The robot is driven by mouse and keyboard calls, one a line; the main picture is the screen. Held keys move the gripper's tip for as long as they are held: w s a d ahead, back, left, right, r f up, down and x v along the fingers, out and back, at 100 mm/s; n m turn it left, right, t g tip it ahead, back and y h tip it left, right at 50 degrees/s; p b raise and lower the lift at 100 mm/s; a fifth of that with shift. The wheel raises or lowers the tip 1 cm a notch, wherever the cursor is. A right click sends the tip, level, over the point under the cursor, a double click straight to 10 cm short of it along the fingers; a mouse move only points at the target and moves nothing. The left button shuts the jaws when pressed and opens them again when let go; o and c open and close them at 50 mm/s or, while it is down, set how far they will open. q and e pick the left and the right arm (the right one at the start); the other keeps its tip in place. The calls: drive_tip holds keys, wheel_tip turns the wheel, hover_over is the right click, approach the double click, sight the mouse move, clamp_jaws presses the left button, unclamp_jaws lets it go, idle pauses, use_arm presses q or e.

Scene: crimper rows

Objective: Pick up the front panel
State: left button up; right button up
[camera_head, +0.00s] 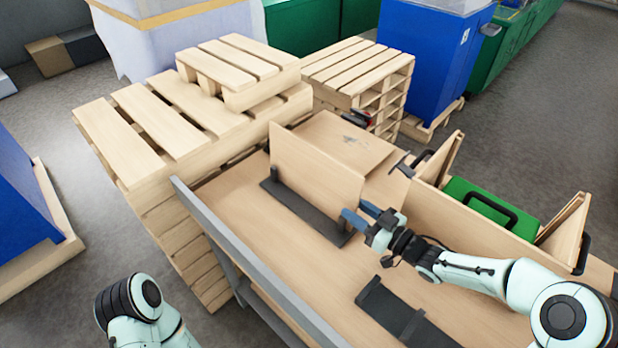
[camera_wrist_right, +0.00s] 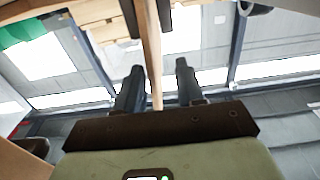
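A thin light-wood panel (camera_head: 318,172), which I take as the front panel, stands upright in a dark slotted holder (camera_head: 300,212) on the workbench. My right gripper (camera_head: 359,212) is at the panel's lower right edge. In the right wrist view, the panel's edge (camera_wrist_right: 153,58) runs between the two fingers of the right gripper (camera_wrist_right: 160,82). The fingers are apart, with a visible gap to the panel at least on the right side. Of my left arm, only upper links show at the bottom left; its gripper is out of view.
The workbench (camera_head: 345,278) has a grey rail (camera_head: 250,255) along its left edge. A second dark holder (camera_head: 395,312) lies empty nearby. A green case (camera_head: 488,208) and wooden panels with black handles stand at the right. Stacked pallets (camera_head: 165,120) stand behind the bench.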

sight(341, 199)
drive_tip(key=x, duration=0.5)
drive_tip(key=shift+w+a, duration=0.1)
drive_tip(key=shift+w, duration=0.05)
clamp_jaws()
